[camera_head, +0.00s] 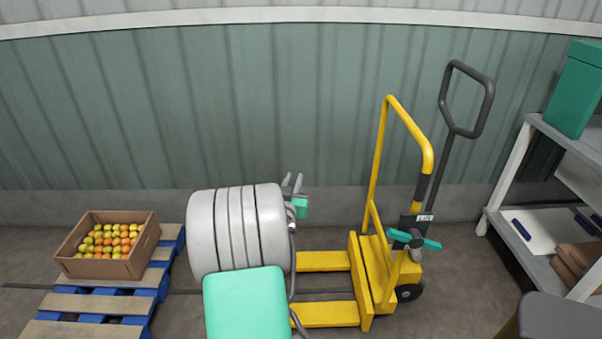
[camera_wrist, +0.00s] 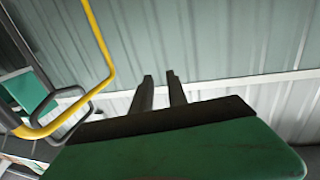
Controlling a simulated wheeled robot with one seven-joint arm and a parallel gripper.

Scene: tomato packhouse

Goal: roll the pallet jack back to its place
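The yellow pallet jack (camera_head: 372,265) stands on the floor right of centre in the head view, its two forks pointing left. Its tall yellow frame and dark looped handle (camera_head: 467,131) rise on the right. The handle leans to the right. In the wrist view, the yellow frame (camera_wrist: 103,42) and dark handle loop (camera_wrist: 74,104) show at the left. My gripper (camera_head: 293,180) is left of the frame, in front of the wall, apart from the jack. In the wrist view, my gripper (camera_wrist: 160,76) has its two fingers spread with nothing between them. My arm hides part of the forks.
A blue pallet with wooden slats (camera_head: 96,303) lies at left, bearing a box (camera_head: 132,268) of tomatoes. A shelf rack (camera_head: 508,180) with a green bin (camera_head: 577,90) stands at right. The corrugated wall (camera_head: 120,120) is close behind. A dark rounded object (camera_head: 555,318) shows at bottom right.

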